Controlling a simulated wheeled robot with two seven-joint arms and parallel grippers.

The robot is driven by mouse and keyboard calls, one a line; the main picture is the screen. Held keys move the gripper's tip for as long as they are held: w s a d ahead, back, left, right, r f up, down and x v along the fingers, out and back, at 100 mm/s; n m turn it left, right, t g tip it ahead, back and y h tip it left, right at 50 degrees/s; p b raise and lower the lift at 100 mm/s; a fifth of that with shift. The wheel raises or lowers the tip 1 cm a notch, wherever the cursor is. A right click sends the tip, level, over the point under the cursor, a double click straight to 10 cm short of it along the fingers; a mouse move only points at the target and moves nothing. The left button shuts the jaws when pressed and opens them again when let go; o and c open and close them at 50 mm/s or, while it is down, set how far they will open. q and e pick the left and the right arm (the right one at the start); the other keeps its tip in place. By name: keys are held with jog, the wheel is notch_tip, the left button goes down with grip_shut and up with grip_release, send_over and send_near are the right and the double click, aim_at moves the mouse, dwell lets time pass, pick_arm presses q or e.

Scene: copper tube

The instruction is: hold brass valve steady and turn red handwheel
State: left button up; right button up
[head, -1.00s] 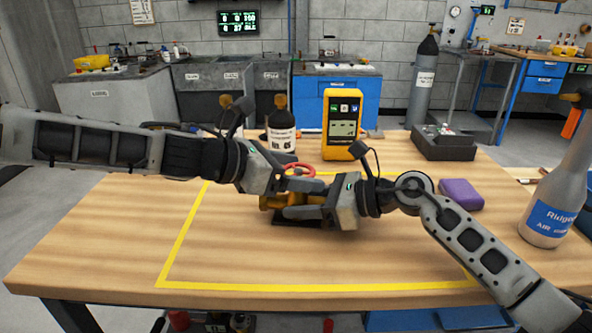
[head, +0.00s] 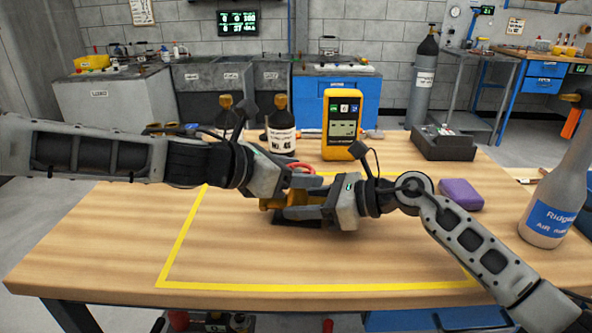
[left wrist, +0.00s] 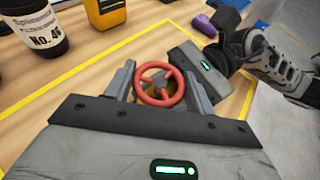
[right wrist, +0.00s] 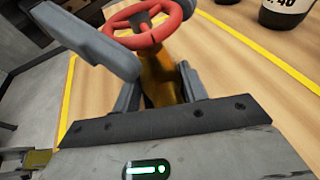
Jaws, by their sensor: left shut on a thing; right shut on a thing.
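The brass valve (head: 273,203) sits on a dark base (head: 297,222) inside the yellow-taped area. Its red handwheel (head: 303,167) is on top, partly hidden by my left gripper in the head view. The left wrist view shows the handwheel (left wrist: 159,84) between the two fingers of my left gripper (left wrist: 160,85), which is shut on it. My right gripper (head: 292,204) is shut on the brass valve body below the wheel. The right wrist view shows the brass body (right wrist: 158,78) between its fingers, with the red wheel (right wrist: 150,27) above.
A dark bottle (head: 281,128) and a yellow meter (head: 342,125) stand behind the valve. A purple block (head: 461,194) and a grey bottle (head: 555,200) are at the right. The table's front left is clear.

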pick_arm(q)
jog(key=n+t+y, duration=0.1)
jog(key=n, duration=0.1)
jog(key=n+t+y, duration=0.2)
jog(key=shift+s+d+f+t+y, duration=0.1)
jog(key=shift+s+d+t+y, duration=0.1)
jog(key=shift+t+y, duration=0.1)
jog(key=n+t+y, duration=0.1)
jog(key=n+y, duration=0.3)
jog(key=shift+t, duration=0.4)
jog(key=n+y, duration=0.5)
jog(key=y, duration=0.1)
jog(key=shift+w+n+y, duration=0.15)
jog(key=shift+n+y, duration=1.15)
jog(key=shift+g, duration=0.3)
jog(key=o, duration=1)
